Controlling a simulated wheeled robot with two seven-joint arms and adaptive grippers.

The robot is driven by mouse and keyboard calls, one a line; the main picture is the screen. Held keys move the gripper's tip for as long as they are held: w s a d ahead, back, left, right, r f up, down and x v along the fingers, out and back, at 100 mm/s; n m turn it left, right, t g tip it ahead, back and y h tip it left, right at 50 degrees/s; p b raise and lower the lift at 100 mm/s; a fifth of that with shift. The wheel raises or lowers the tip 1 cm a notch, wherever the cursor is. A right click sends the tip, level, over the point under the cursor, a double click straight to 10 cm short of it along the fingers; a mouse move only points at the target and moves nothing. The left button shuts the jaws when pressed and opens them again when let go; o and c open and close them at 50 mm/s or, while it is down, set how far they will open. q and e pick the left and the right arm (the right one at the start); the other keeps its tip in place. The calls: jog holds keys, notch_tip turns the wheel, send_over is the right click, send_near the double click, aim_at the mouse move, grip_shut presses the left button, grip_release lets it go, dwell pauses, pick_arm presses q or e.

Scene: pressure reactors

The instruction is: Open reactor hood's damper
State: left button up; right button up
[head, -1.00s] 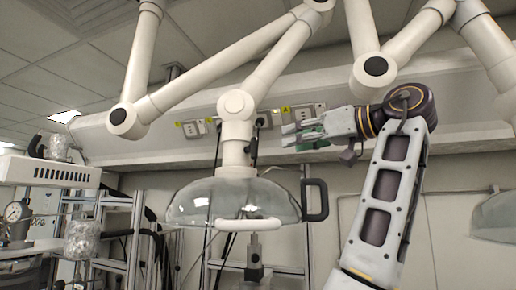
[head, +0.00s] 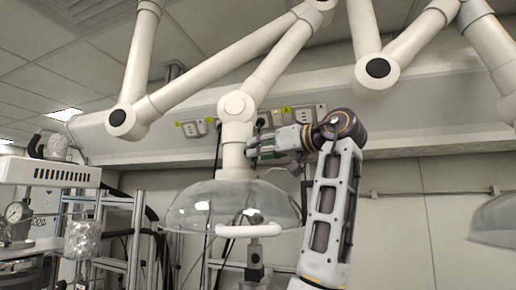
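The reactor hood (head: 190,207) is a clear dome with a white front handle, hanging from a white jointed duct (head: 235,125) in the middle of the head view. The damper's dark lever on the duct just above the dome is now mostly hidden behind my fingers.
White duct arms (head: 215,65) cross overhead. Wall sockets (head: 304,114) sit on the rail behind. A second clear hood (head: 497,218) is at the right edge. A white device (head: 50,172) and a pressure gauge (head: 17,212) stand at the left.

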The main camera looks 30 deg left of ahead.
pick_arm(q)
jog(key=shift+x, duration=0.8)
grip_shut()
